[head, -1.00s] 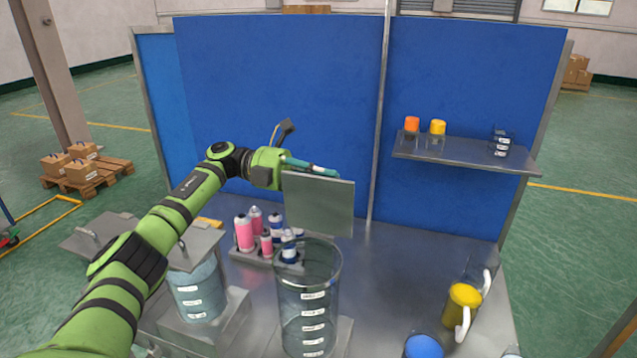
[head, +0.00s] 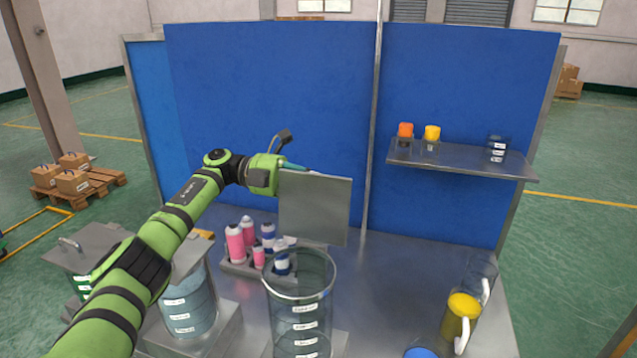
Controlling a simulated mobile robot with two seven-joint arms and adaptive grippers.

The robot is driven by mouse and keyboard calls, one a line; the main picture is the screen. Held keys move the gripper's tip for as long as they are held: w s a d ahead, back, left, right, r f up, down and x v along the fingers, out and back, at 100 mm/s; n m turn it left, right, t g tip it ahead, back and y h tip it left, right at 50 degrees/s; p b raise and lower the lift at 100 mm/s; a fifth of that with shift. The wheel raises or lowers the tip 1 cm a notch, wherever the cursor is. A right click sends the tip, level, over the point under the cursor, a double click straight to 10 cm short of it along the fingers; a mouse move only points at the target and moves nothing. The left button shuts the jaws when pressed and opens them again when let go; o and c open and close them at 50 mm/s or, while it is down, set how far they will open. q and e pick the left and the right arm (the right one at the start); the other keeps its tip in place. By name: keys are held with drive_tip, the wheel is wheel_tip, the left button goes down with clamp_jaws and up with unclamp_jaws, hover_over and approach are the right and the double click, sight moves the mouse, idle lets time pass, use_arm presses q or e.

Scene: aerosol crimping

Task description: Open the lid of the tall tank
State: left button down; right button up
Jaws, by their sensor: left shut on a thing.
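The tall tank (head: 299,316) is a clear cylinder with white labels at the lower middle of the head view. Its top is uncovered, with the round rim in sight. The lid (head: 314,208) is a flat grey square plate standing nearly upright above and behind the rim, apart from it in the picture. My left gripper (head: 300,168) is at the lid's upper edge, shut on the lid. The lid hides part of its fingers and any handle. My right gripper is not in view.
A shorter tank (head: 188,305) with bluish contents stands at the left, partly behind my arm. Pink and blue bottles (head: 250,240) stand in a rack behind the tall tank. A yellow jug (head: 460,318) is at the right. The table's middle right is clear.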

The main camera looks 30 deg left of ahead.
sight(283, 177)
use_arm(q)
drive_tip(key=c, duration=1.3)
unclamp_jaws()
drive_tip(key=shift+w+r, duration=0.1)
drive_tip(key=shift+r, duration=0.1)
drive_tip(key=shift+d+f, duration=0.1)
drive_tip(key=shift+v, duration=3.7)
